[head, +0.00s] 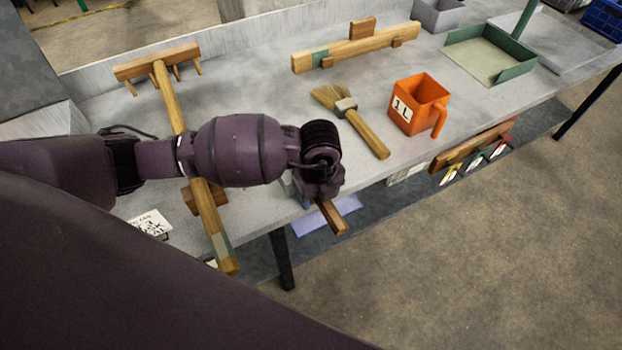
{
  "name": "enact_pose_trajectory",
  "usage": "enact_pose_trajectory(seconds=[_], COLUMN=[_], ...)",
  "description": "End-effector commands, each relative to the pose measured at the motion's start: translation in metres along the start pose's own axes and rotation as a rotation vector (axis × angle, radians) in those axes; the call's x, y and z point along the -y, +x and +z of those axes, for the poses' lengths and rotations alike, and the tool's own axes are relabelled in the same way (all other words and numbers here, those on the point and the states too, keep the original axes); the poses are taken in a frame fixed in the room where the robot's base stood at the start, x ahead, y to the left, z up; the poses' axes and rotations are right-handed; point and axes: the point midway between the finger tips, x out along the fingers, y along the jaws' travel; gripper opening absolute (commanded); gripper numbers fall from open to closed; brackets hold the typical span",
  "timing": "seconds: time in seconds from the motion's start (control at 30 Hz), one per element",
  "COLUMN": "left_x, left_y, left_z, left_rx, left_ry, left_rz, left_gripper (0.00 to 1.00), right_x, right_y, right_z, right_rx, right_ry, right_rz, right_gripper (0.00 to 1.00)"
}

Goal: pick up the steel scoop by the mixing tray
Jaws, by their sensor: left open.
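My left gripper (318,188) hangs over the front edge of the grey table, seen from above and behind, and its fingers are mostly hidden under the wrist. A brown wooden handle (333,217) sticks out from beneath it toward the front edge. This may be the scoop's handle, but no steel bowl shows, and I cannot tell whether the fingers touch it. A green-walled tray (490,60) at the far right may be the mixing tray; it stands well away from the gripper. My right gripper is not in view.
On the grey table (250,70) lie a wooden rake (168,95), partly under my left arm, a brush (358,125), and a wooden bar (355,48). An orange 1L jug (420,102) stands right of the brush. Tags hang from a front rack (470,148).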

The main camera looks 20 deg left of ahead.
Motion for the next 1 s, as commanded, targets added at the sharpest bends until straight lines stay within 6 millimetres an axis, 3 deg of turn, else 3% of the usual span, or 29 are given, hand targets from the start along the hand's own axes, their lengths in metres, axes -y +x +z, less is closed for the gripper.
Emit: enact_pose_trajectory(seconds=[0.17,0.57,1.0], left_x=[0.001,0.000,0.001], left_y=[-0.002,-0.002,-0.002], left_z=[0.000,0.000,0.000], left_rx=[0.001,0.001,0.001], left_ry=[0.001,0.001,0.001], left_rz=[-0.003,-0.002,-0.003], left_gripper=[0.60,0.01,0.00], right_x=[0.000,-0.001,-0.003], right_y=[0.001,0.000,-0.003], right_z=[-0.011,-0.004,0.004], right_rx=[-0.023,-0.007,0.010], right_ry=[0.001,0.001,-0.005], right_rz=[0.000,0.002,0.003], right_gripper=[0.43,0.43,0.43])
